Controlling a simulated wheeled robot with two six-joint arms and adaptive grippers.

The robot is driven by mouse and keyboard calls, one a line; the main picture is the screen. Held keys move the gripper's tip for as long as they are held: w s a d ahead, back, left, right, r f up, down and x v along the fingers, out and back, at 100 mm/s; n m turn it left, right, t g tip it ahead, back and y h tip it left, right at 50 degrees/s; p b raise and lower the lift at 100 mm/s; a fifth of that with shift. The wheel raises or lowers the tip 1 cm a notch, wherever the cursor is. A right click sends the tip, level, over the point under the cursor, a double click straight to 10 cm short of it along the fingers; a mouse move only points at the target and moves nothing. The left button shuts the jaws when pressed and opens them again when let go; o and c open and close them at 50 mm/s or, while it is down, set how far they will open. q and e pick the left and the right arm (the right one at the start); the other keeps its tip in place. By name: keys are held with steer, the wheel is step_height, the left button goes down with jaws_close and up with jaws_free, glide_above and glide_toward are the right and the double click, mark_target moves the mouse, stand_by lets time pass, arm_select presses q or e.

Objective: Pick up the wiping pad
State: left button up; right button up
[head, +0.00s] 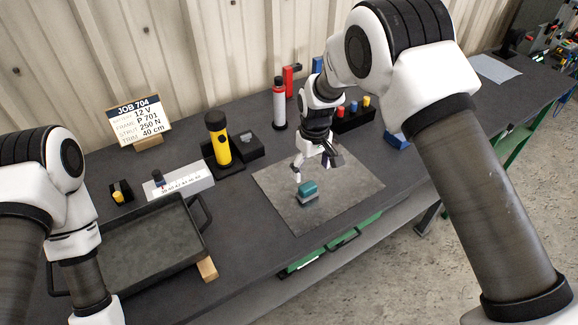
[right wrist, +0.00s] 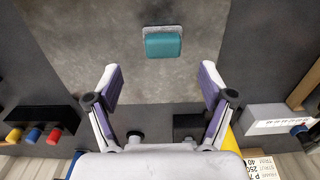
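The wiping pad (head: 308,191) has a teal top and a pale grey base. It lies on the grey mat (head: 340,200) on the bench. My right gripper (head: 318,162) hangs over the mat, a little behind the pad. In the right wrist view its two fingers (right wrist: 158,85) are spread wide with nothing between them. The pad (right wrist: 163,43) shows there beyond the fingertips, roughly centred between them and apart from both. My left arm comes in at the left of the head view, but its gripper is out of the picture.
A black tray (head: 196,247) sits at the left. Behind stand a yellow flashlight (head: 218,142), a white-and-red cylinder (head: 279,108), a job card (head: 140,118) and a white labelled block (head: 184,183). A black holder (head: 352,123) with coloured pegs is behind the right gripper. The mat around the pad is clear.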

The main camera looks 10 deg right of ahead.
mark_target(308, 186)
steer(key=shift+w+a+f+p, duration=0.2)
steer(key=shift+w+a+f, duration=0.1)
steer(key=shift+w+f, duration=0.2)
steer(key=shift+w+a+f+p, duration=0.15)
steer(key=shift+w+a+f, duration=0.2)
steer(key=shift+f, duration=0.25)
steer(key=s+f+p, duration=0.2)
steer(key=shift+d+f+p, duration=0.35)
steer(key=shift+d+f, duration=0.05)
steer(key=f, duration=0.2)
steer(key=shift+w+f, duration=0.3)
steer(key=shift+w, duration=0.05)
steer(key=shift+w+a+f, duration=0.1)
steer(key=shift+w+f, duration=0.1)
arm_select(q)
step_height(308, 186, up, 3)
steer(key=shift+w+a+r, duration=0.1)
steer(key=shift+w+a, duration=0.05)
arm_select(e)
steer(key=shift+s+r, duration=0.2)
steer(key=shift+s, duration=0.05)
steer(key=c, duration=1.2)
